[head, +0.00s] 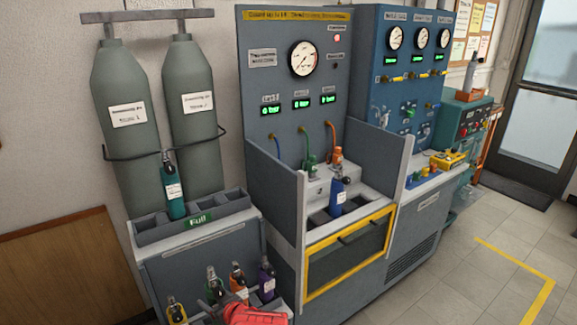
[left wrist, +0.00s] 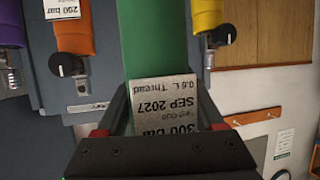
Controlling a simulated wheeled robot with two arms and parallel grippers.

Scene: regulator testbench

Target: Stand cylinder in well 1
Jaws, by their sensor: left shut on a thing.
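In the left wrist view my left gripper (left wrist: 160,112) is shut on a green cylinder (left wrist: 158,40). Its label, upside down there, reads 300 bar and SEP 2027. In the head view my red arm part (head: 255,315) reaches to the front rack, where this cylinder's top (head: 213,283) shows between the yellow cylinder (head: 176,311) and the orange cylinder (head: 238,280); I cannot tell whether it is lifted. A blue cylinder (head: 338,195) stands upright in the test bench bay (head: 347,222), beside a dark opening. I cannot read which well is 1. My right gripper is not in view.
A purple cylinder (head: 266,279) stands right of the orange one. A teal cylinder (head: 175,195) stands in the grey rack marked Full (head: 238,191). Side panels (head: 277,190) flank the bay, and a yellow-framed guard (head: 350,250) is at its front. Hoses hang above it.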

